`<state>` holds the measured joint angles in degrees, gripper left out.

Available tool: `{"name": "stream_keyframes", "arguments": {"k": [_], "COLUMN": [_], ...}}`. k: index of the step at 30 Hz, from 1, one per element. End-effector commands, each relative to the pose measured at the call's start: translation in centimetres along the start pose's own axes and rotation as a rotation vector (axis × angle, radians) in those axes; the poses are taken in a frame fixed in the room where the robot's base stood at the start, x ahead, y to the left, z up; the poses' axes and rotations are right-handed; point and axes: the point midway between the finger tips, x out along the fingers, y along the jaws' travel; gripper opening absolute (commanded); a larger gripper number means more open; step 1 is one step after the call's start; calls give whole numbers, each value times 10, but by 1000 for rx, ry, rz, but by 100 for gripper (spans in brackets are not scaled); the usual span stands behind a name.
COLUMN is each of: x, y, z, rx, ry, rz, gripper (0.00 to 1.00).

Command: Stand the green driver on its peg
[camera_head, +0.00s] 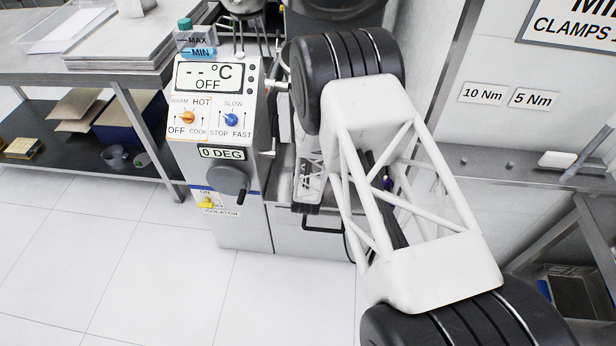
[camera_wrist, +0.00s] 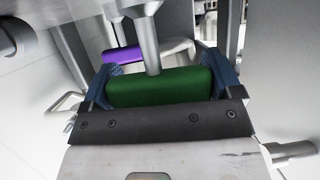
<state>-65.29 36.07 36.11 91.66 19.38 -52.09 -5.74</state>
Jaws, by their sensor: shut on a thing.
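The green driver's handle (camera_wrist: 160,87) lies crosswise between the two blue fingers of my gripper (camera_wrist: 160,88) in the wrist view. The fingers are closed on its ends. A grey metal stem (camera_wrist: 148,40) runs from the top of the picture to the middle of the green handle; I cannot tell whether it is the driver's own shaft. In the head view my arm hides the driver and the gripper. I cannot make out the driver's peg in either view.
A purple handle (camera_wrist: 124,54) lies just beyond the green one. The mixer's control panel (camera_head: 215,110) stands left of my arm. At right, 10 Nm (camera_head: 483,94) and 5 Nm (camera_head: 532,98) labels hang above a metal ledge (camera_head: 490,162). A steel table (camera_head: 60,75) is at left.

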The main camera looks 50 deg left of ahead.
Motion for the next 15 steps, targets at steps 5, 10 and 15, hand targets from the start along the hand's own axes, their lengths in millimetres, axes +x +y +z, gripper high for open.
{"name": "stream_keyframes", "arguments": {"k": [5,10,15], "x": [-2,-8,-20], "y": [0,0,2], "z": [-8,-20,-30], "rx": [0,1,0], "ry": [1,2,-1], "rz": [0,0,0], "gripper": [59,59,59]}}
